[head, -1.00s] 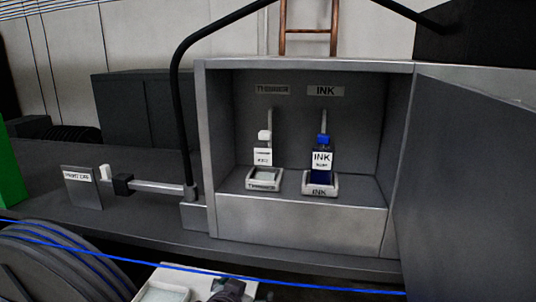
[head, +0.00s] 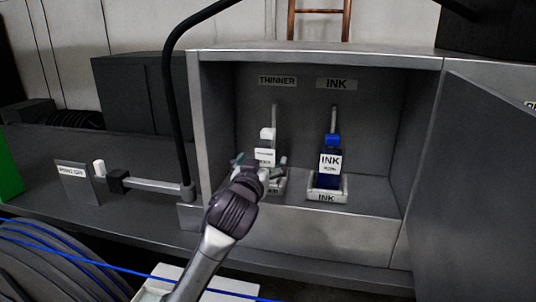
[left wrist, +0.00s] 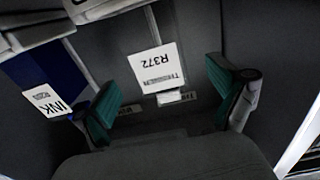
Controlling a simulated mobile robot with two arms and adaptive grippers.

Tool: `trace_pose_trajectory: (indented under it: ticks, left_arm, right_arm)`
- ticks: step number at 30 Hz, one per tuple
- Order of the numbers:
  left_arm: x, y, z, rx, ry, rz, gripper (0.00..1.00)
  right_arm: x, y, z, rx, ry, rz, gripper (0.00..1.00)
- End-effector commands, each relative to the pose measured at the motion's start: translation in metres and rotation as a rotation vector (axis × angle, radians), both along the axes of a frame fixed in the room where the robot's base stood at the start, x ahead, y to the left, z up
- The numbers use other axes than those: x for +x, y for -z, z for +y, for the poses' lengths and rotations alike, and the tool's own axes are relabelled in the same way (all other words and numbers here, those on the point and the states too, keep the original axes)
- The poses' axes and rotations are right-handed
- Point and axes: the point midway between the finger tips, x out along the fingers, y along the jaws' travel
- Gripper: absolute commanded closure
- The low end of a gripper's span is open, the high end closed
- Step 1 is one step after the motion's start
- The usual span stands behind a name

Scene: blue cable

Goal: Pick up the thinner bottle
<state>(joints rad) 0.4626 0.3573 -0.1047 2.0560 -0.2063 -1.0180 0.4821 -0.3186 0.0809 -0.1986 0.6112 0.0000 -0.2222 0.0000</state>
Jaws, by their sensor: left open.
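The thinner bottle (head: 265,156), with a white cap and a white label, stands upright in the left half of an open grey cabinet, under a THINNER sign. My left gripper (head: 259,165) is open in front of it and hides its lower part and much of its holder. In the left wrist view, the bottle's upside-down label (left wrist: 155,68) shows beyond and between the two green-padded fingers (left wrist: 166,100), apart from both pads. My right gripper is in neither view.
The blue ink bottle (head: 330,163) stands close on the right in its white holder (head: 327,197). The cabinet's left wall (head: 211,125) is near my arm. The open door (head: 480,190) is at the right. A blue cable (head: 110,265) crosses the lower left.

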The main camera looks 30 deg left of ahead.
Motion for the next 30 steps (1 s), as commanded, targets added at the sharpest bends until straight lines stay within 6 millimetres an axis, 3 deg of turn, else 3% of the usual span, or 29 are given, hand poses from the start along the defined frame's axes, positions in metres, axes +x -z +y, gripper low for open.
trace_pose_trajectory:
  ticks: [4,9,15,22,30]
  left_arm:
    - [0.009,-0.003,0.002,0.002,-0.001,0.001,0.04]
    - [0.034,-0.007,0.008,0.001,-0.002,0.004,0.04]
    - [0.054,-0.002,0.012,0.001,-0.001,0.001,0.04]
    - [0.055,0.000,0.013,0.001,0.000,0.000,0.04]
    - [0.054,0.000,0.013,0.001,0.000,0.001,0.47]
  right_arm:
    - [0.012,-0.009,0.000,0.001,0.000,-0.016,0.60]
    - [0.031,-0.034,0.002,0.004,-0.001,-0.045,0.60]
    - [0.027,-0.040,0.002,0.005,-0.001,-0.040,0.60]
    - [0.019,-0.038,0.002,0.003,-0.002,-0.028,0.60]
    - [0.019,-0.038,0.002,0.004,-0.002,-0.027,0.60]
